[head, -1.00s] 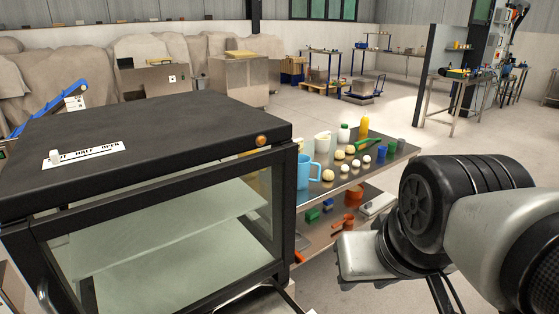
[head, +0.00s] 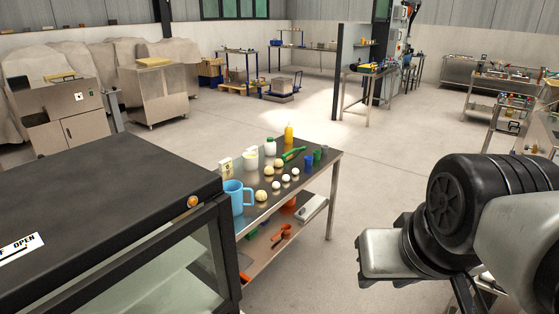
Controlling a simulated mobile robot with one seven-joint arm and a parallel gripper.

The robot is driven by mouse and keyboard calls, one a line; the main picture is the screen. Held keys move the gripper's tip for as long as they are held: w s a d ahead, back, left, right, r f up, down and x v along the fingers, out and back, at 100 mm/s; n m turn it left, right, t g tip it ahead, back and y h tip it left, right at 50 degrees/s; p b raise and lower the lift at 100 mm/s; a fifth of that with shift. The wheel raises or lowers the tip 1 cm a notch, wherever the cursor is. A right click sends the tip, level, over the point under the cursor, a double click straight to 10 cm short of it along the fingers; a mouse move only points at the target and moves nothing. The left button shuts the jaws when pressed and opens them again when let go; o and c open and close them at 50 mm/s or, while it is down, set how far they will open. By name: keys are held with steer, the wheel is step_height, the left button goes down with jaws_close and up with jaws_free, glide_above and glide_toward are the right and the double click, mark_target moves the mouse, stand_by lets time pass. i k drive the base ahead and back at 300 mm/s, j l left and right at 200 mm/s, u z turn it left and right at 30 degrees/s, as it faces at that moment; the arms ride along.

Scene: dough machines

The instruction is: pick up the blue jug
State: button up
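The blue jug (head: 236,197) stands upright on the top of a metal table (head: 322,168), at the table's near left end. Its handle faces right. The black oven-like machine in front hides a little of its lower left side. My arm shows at the right of the head view, well apart from the jug and the table. The fingers of my gripper cannot be made out.
A black glass-fronted machine (head: 110,190) fills the left foreground beside the jug. Several dough balls (head: 262,195), a white jug (head: 250,160), a yellow bottle (head: 288,135) and a blue cup (head: 309,161) share the tabletop. The floor right of the table is clear.

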mark_target(233, 187)
steer(key=i+z, duration=0.15)
steer(key=i, duration=1.05)
steer(key=i+l+u, duration=0.2)
steer(key=i, duration=0.5)
steer(key=i+u, duration=0.15)
steer(key=i, duration=0.5)
steer(key=l+u, duration=0.1)
steer(key=u, duration=1)
